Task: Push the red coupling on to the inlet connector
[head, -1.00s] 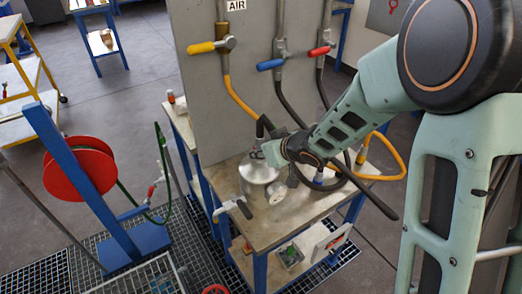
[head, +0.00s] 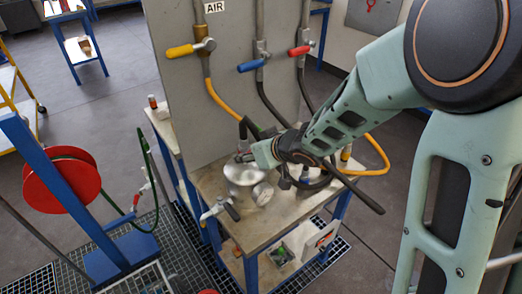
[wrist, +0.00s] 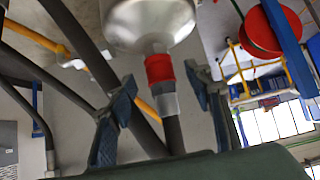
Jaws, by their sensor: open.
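The silver vessel (head: 245,174) stands on the bench, and its rounded body (wrist: 148,20) fills the top of the wrist view. A short grey inlet connector (wrist: 154,47) comes off it. The red coupling (wrist: 159,69) lines up with the connector and appears to meet it; I cannot tell how far it is on. A grey sleeve (wrist: 166,103) and dark hose (wrist: 173,135) follow behind the coupling. My gripper (wrist: 162,82) is open, one finger on each side of the coupling and sleeve, with visible gaps. In the head view my gripper (head: 257,154) is at the vessel's top, hiding most of the coupling.
A grey panel with yellow (head: 180,52), blue (head: 251,66) and red (head: 299,51) valve handles stands behind the bench (head: 262,228). Black and yellow hoses (head: 375,168) loop close to my arm. A white valve with a dark lever (head: 222,207) sits at the bench's front left.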

